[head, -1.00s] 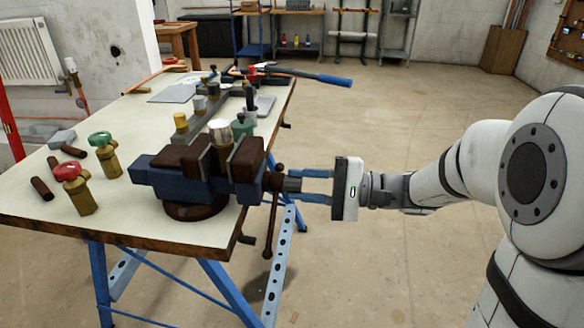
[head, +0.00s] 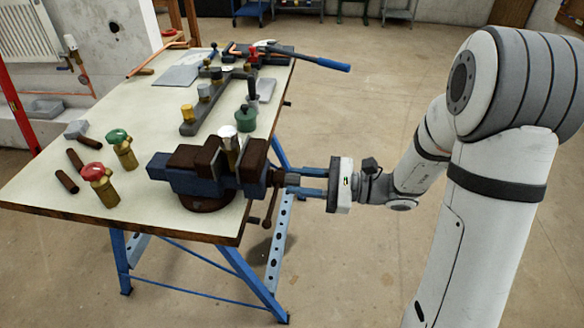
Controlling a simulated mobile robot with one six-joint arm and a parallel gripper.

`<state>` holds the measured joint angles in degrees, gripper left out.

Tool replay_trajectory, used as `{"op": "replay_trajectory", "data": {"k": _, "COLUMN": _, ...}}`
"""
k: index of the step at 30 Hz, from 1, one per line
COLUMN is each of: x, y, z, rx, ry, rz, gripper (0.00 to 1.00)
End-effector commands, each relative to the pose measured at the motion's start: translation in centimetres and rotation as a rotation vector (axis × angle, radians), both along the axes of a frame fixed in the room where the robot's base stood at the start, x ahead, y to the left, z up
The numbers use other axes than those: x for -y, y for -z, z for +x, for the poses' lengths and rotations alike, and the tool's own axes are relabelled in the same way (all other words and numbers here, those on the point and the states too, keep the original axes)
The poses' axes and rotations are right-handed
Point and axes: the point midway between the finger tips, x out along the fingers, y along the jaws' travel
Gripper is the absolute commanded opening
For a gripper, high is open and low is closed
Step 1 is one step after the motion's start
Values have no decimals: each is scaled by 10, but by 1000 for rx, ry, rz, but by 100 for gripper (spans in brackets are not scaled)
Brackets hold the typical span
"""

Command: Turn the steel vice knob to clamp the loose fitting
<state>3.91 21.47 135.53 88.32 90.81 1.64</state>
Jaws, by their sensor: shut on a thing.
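A blue vice (head: 195,180) with brown jaws stands at the near right corner of the workbench. The steel vice knob (head: 291,180) is at the right end of the vice screw, by a dark bar (head: 270,208) that hangs down past the bench edge. My gripper (head: 298,182) comes from the right with its two blue fingers shut on the knob. The fingers hide part of it.
Valves with a red knob (head: 92,172) and a green knob (head: 118,137) stand left of the vice on the workbench (head: 40,200). Behind it are a grey rail (head: 188,129), a green-topped part (head: 246,120) and a blue-handled tool (head: 332,64).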

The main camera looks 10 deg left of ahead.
Motion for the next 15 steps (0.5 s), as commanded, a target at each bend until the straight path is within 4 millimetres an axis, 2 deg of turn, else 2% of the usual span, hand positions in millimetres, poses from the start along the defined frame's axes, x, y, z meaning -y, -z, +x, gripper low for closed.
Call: {"op": "replay_trajectory", "data": {"k": 15, "x": 1, "y": -2, "z": -1, "rx": -404, "ry": 2, "rz": 8, "gripper": 0}}
